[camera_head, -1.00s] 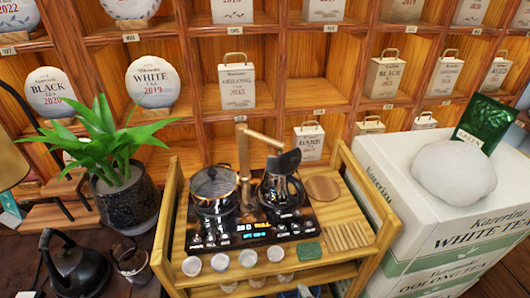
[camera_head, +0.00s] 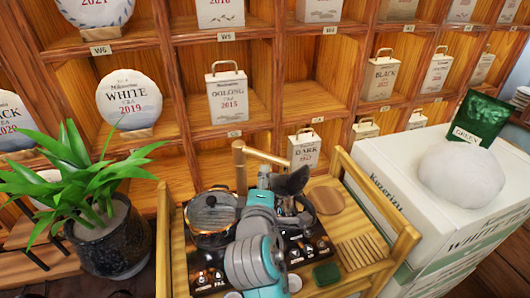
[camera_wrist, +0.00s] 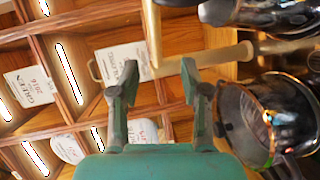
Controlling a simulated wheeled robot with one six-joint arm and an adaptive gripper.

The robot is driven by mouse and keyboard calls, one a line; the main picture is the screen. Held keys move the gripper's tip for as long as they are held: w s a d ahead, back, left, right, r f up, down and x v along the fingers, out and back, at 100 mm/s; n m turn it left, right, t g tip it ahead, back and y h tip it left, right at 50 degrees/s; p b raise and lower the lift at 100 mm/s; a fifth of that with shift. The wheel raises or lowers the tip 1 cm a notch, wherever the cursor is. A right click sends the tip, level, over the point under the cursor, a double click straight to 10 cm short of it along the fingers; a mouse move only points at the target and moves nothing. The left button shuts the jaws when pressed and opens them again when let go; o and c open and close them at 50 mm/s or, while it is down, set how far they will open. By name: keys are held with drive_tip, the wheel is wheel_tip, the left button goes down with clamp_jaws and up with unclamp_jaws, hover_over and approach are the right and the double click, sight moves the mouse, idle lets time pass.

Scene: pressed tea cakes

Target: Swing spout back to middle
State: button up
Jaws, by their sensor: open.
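The wooden spout (camera_head: 265,156) sits on an upright wooden post (camera_head: 240,172) at the back of the tea cart. It points right, toward the dark kettle (camera_head: 305,215). In the wrist view the post (camera_wrist: 215,58) lies across the picture and the spout (camera_wrist: 152,30) runs to the top edge. My gripper (camera_head: 264,175) is just in front of and below the spout in the head view. In the wrist view my gripper (camera_wrist: 160,68) is open, with the post and spout corner beyond its fingertips. I cannot tell whether they touch. My arm partly hides the kettle.
A lidded glass pot (camera_head: 212,213) stands left of my arm, on the black hob (camera_head: 205,270). A potted plant (camera_head: 105,225) is at left, and white boxes (camera_head: 395,225) are at right. Shelves with tea boxes (camera_head: 227,95) rise behind the cart.

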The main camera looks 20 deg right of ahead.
sight(266, 159)
drive_tip(key=x, duration=1.1)
drive_tip(key=shift+w+r, duration=0.15)
drive_tip(key=shift+r, duration=0.2)
clamp_jaws()
